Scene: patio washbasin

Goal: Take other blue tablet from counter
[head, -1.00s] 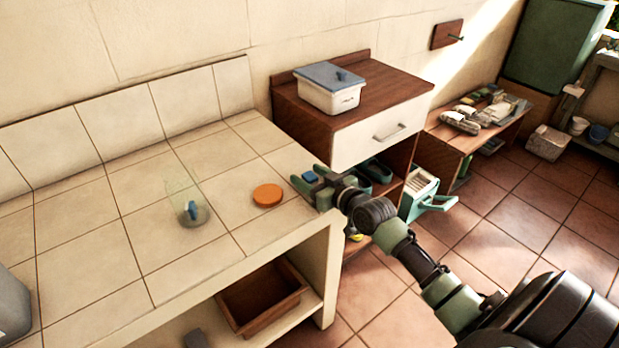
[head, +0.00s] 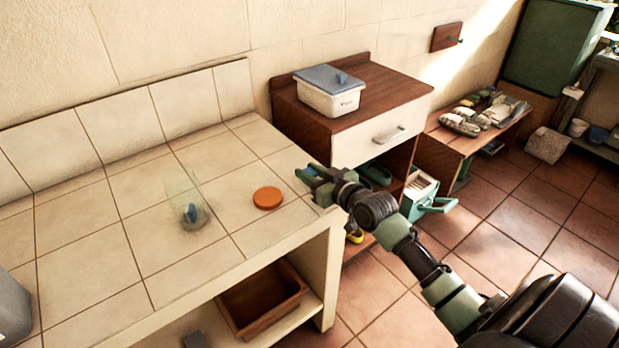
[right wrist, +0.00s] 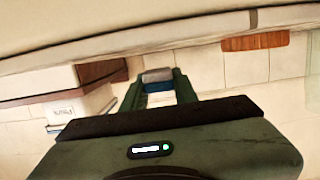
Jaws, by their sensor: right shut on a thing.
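My right gripper (head: 312,175) is at the right end of the tiled counter (head: 100,225), shut on a small blue tablet. The blue tablet shows between the fingertips in the right wrist view (right wrist: 158,87); in the head view the fingers mostly hide it. A clear glass jar (head: 183,192) stands on the counter to the left, with another blue tablet (head: 190,213) at its bottom. My left gripper is out of view.
An orange lid (head: 268,198) lies on the counter between jar and gripper. A white box with a blue-grey lid (head: 332,98) stands on the wooden cabinet (head: 400,88) behind. A brown crate (head: 262,308) sits on the shelf below.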

